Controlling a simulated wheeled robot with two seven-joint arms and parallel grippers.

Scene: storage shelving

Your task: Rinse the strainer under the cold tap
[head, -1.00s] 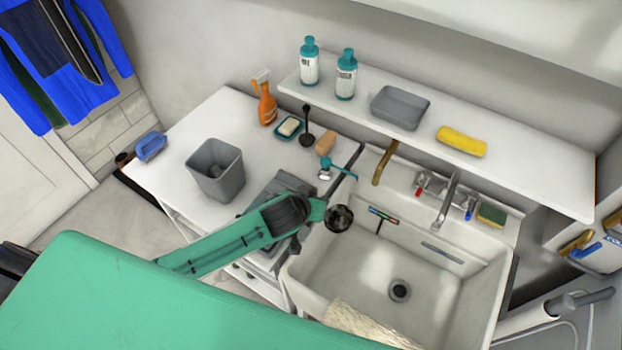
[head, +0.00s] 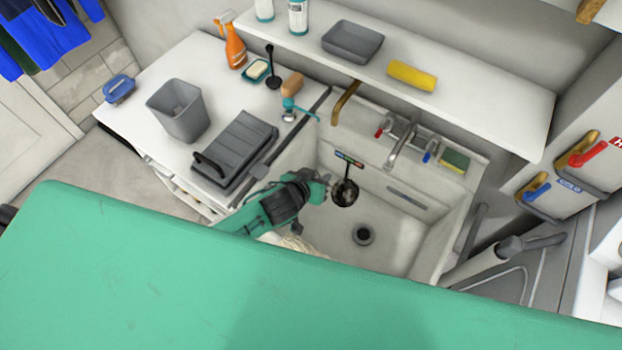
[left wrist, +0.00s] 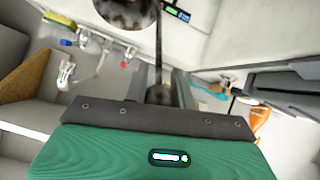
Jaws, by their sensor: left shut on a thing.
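The strainer (head: 345,192) is a small dark round bowl with a handle. It is over the back left part of the white sink (head: 386,222), left of the tap. My left gripper (head: 322,188) is shut on its handle. In the left wrist view the strainer's bowl (left wrist: 126,12) is cut off at the top edge, with the dark handle running down. The tap's metal spout (head: 399,148) stands at the sink's back, apart from the strainer. The red handle (head: 379,132) is on its left, the blue handle (head: 427,157) on its right. No water shows. My right gripper is out of view.
A green-yellow sponge (head: 454,160) lies right of the tap. A brass pipe (head: 345,101) rises at the sink's back left. The counter at left holds a grey bin (head: 179,108) and a ribbed dark grey case (head: 237,148). A shelf (head: 480,98) overhangs behind.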

